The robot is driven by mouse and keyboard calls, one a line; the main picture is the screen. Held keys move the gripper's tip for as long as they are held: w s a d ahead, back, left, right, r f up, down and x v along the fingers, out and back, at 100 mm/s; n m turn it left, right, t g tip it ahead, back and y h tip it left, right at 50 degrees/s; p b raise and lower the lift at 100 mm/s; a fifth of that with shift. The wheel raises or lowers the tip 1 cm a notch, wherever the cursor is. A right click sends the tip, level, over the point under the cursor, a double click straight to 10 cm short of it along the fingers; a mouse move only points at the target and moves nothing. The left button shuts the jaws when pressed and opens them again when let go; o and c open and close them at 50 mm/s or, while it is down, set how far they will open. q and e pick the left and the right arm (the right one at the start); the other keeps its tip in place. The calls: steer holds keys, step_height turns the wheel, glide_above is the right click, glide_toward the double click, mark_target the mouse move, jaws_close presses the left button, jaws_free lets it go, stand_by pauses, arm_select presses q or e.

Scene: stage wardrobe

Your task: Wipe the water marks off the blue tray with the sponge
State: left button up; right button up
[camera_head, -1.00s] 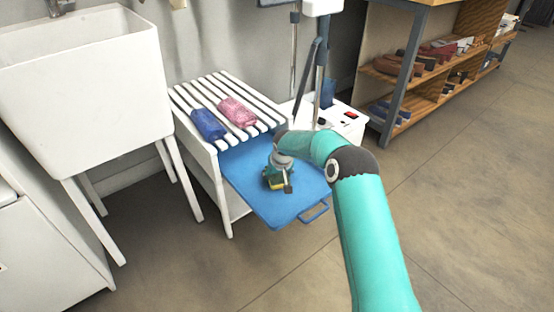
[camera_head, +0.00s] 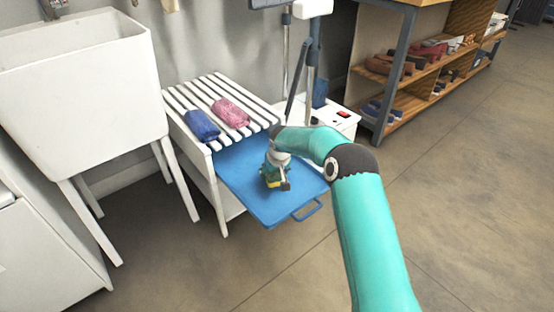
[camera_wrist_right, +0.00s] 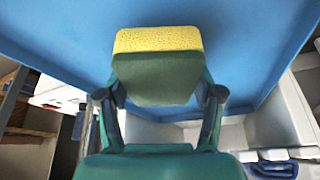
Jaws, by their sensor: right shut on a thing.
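The blue tray (camera_head: 262,204) sticks out from under the white slatted rack, with its handle at the front right. My right gripper (camera_head: 275,183) is over the middle of the tray and is shut on the sponge. The sponge (camera_wrist_right: 158,40) is yellow with a dark green part, and sits between the two fingers in the right wrist view. In the head view only a small yellow edge of it shows, low at the tray surface; I cannot tell whether it touches. No water marks can be made out on the visible tray surface. My left gripper is not in view.
The slatted rack (camera_head: 185,99) carries a rolled blue towel (camera_head: 202,125) and a rolled pink towel (camera_head: 231,112). A white sink (camera_head: 85,100) stands at the left. A wooden shelf (camera_head: 425,75) with shoes is at the back right. The floor at right is clear.

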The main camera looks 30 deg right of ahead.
steer(key=shift+s+d+r, duration=0.1)
steer(key=shift+d+r, duration=0.05)
steer(key=shift+r, duration=0.55)
steer(key=shift+r+p, duration=1.4)
steer(key=shift+r, duration=0.55)
